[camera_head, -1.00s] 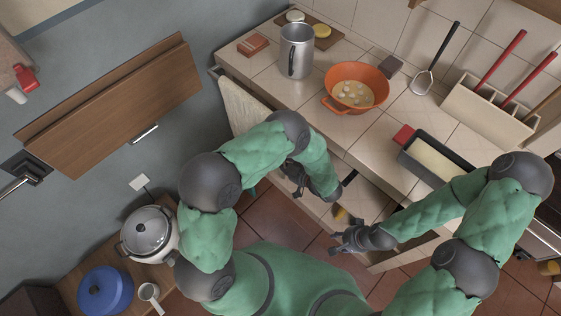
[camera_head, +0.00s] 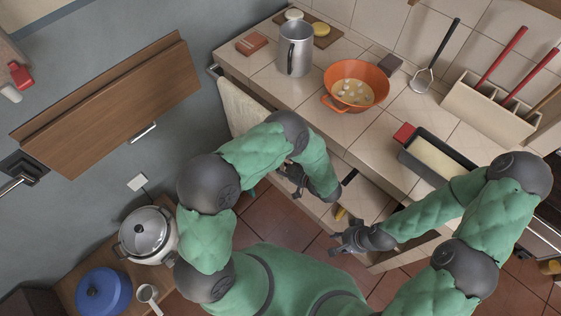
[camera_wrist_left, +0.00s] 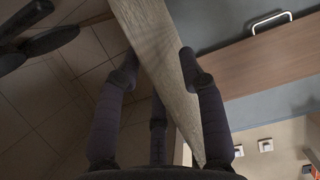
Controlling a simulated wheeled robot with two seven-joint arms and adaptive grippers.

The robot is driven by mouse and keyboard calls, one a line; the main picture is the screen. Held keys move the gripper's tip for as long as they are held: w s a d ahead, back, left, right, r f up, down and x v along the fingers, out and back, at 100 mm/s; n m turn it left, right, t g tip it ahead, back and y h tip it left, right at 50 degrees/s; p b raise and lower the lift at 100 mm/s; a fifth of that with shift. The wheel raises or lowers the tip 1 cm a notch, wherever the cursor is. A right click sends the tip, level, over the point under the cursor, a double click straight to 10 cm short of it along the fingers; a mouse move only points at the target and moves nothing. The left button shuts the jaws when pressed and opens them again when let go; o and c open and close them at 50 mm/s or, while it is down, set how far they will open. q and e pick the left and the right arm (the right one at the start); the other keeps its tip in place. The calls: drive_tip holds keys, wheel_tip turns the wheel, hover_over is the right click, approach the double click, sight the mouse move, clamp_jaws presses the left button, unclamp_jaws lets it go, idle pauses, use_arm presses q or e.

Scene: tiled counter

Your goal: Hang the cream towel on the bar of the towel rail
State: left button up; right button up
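The cream towel (camera_head: 238,106) hangs at the left front of the tiled counter, its upper edge along the dark rail (camera_head: 214,71). My left arm hides its lower part. My right gripper (camera_head: 342,242) is low before the counter, fingers spread and empty.
On the counter stand a metal pot (camera_head: 295,50), an orange colander (camera_head: 356,86), a grey loaf tin (camera_head: 432,158) and a utensil holder (camera_head: 487,115). An open drawer (camera_head: 365,200) juts out near my grippers. A rice cooker (camera_head: 147,235) and blue pot (camera_head: 103,291) stand lower left.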

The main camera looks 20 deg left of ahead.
use_arm(q)
drive_tip(key=shift+d, duration=0.1)
drive_tip(key=v, duration=1.2)
